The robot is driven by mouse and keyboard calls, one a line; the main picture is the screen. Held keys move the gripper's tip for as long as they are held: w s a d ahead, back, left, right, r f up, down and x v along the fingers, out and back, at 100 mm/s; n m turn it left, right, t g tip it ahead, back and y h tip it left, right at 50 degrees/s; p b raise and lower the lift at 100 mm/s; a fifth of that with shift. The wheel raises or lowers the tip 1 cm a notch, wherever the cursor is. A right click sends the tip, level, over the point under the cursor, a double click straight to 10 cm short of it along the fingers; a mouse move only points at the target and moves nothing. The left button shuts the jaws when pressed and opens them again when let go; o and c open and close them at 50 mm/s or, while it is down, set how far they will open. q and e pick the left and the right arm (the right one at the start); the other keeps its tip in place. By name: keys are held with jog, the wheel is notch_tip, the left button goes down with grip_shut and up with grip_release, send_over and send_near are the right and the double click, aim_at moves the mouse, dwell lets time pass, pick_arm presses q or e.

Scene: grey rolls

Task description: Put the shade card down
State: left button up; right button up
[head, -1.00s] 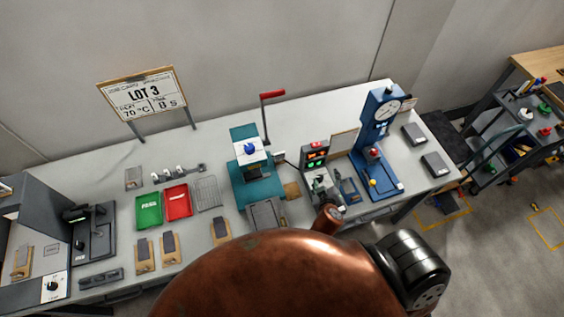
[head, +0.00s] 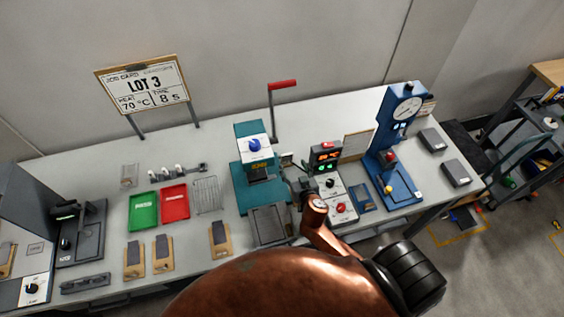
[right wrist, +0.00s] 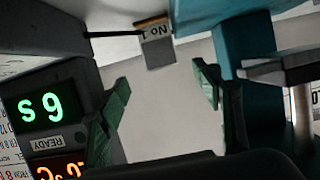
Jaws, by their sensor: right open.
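My right gripper (head: 300,185) is at the middle of the bench, between the teal press and the control box. In the right wrist view its green fingertips (right wrist: 164,95) are apart, with nothing between them. Beyond them shows a small card-like piece (right wrist: 156,42) with a brown edge, a white strip marked "NO 1" and a grey face, apart from the fingers. I cannot tell for certain whether it is the shade card. In the head view my right arm and gripper cover part of that area. My left gripper is not in view.
The teal press (head: 252,185) stands left of the gripper, the control box (head: 337,190) with lit displays right of it. A blue gauge stand (head: 400,165) is farther right. Green (head: 143,212) and red (head: 175,203) trays and several boards with grey pieces lie left.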

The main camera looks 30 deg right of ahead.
aim_at(287, 157)
jog(key=shift+x, duration=1)
jog(key=x, duration=0.5)
jog(key=shift+s+a+f, duration=0.15)
jog(key=shift+f, duration=0.15)
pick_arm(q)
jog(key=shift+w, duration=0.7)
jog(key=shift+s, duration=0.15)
pick_arm(e)
jog(key=shift+c, duration=0.8)
jog(key=c, duration=1)
jog(key=shift+c, duration=0.4)
